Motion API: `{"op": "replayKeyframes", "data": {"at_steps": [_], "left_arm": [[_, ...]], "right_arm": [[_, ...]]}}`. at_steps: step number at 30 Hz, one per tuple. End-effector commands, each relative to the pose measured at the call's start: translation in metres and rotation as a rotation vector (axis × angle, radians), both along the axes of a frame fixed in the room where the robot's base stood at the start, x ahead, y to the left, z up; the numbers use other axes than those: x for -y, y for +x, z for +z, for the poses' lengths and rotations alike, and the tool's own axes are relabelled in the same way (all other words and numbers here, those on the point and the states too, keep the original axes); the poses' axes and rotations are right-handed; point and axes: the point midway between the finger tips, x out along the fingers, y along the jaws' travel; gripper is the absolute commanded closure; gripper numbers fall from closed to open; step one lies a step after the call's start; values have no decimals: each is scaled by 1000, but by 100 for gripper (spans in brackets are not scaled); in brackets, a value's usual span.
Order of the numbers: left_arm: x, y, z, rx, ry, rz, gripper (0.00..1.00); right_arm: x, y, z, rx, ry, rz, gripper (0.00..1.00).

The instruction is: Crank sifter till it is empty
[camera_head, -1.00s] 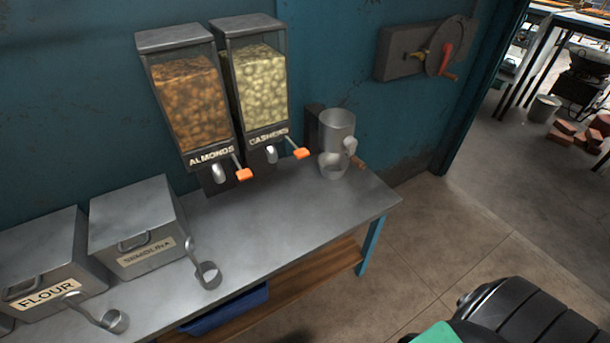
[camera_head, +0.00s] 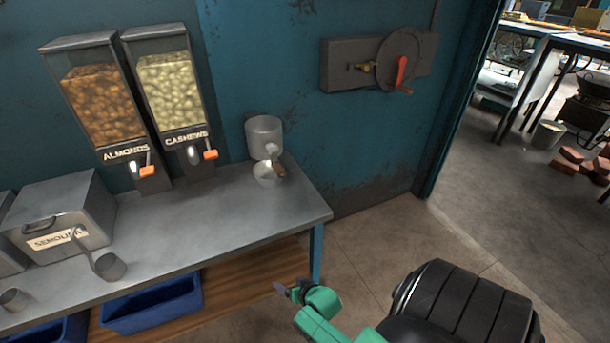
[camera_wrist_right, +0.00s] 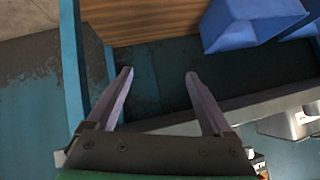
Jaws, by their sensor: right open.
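The sifter (camera_head: 264,137) is a grey metal cylinder at the wall, at the right end of the metal table. It has a small crank with a brown handle (camera_head: 279,170) low on its front. A small metal bowl (camera_head: 267,174) sits right under it. I cannot see inside the sifter. My right gripper (camera_head: 288,290) is in front of the table's right end, below the tabletop and apart from the sifter. In the right wrist view its two fingers (camera_wrist_right: 158,82) are spread with nothing between them. My left gripper is not in view.
Almond (camera_head: 103,105) and cashew (camera_head: 168,90) dispensers with orange handles hang left of the sifter. A semolina box (camera_head: 60,215) and metal scoops stand on the table (camera_head: 215,225). A blue bin (camera_head: 155,303) is on the lower shelf. The floor right of the table is open.

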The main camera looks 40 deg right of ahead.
Motion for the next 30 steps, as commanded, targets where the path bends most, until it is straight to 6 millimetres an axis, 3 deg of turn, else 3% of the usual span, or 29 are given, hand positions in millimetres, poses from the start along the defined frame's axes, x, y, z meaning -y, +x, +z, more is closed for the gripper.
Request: {"op": "replayKeyframes", "data": {"at_steps": [1,4,6,9,12,17,30], "left_arm": [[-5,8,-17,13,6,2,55],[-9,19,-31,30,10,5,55],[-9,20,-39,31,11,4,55],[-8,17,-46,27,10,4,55],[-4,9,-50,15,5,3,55],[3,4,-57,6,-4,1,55],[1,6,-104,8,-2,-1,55]], "right_arm": [[18,31,29,130,37,-77,15],[56,69,111,374,117,-215,15],[80,79,162,518,161,-283,15],[104,81,220,676,209,-343,15],[115,78,249,750,232,-368,15],[119,86,254,767,237,-372,15],[140,147,250,764,234,-369,15]]}}
